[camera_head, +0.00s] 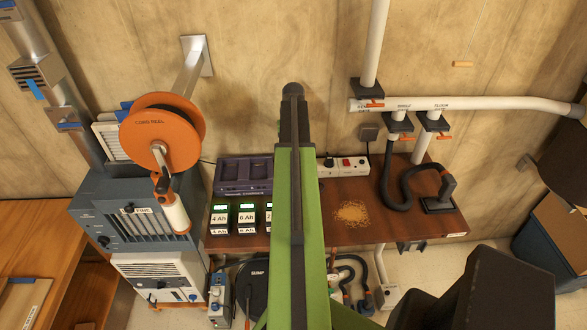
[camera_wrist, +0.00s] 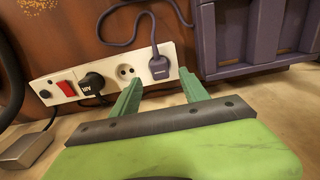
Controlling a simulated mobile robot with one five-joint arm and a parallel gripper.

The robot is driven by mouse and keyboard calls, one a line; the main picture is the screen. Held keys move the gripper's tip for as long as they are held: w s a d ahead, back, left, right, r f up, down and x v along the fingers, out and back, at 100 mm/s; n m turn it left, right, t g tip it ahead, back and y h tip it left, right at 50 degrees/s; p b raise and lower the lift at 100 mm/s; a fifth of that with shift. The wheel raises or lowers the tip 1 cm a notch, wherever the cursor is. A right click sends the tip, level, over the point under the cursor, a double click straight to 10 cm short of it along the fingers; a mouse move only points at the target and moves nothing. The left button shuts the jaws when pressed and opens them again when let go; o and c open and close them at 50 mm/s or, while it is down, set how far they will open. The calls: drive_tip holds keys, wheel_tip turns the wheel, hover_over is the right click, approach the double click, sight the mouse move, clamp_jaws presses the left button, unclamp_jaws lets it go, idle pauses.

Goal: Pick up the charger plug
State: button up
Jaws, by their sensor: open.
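The charger plug (camera_wrist: 160,66), dark grey-purple with a small unreadable label, sits at the right end of a white power strip (camera_wrist: 60,79) in the wrist view. Its cord (camera_wrist: 118,42) loops away over the brown bench. My gripper (camera_wrist: 160,77) is open, with one green finger to the left of the plug and one to the right. The fingertips appear just short of the plug, and no hold on it shows. In the head view my arm hides the plug and the gripper; part of the power strip (camera_head: 330,165) shows to the right of the arm.
An empty socket (camera_wrist: 127,72), a black plug (camera_wrist: 91,84) and a red switch (camera_wrist: 66,88) lie along the strip. The purple charger (camera_wrist: 250,35) stands close on the right. Battery packs (camera_head: 220,217), a sawdust pile (camera_head: 352,213) and a black hose (camera_head: 388,180) are on the bench (camera_head: 330,226).

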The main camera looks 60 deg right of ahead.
wheel_tip(320, 180, down, 5)
drive_tip(key=b, duration=0.5)
drive_tip(key=shift+a+f, duration=0.15)
clamp_jaws()
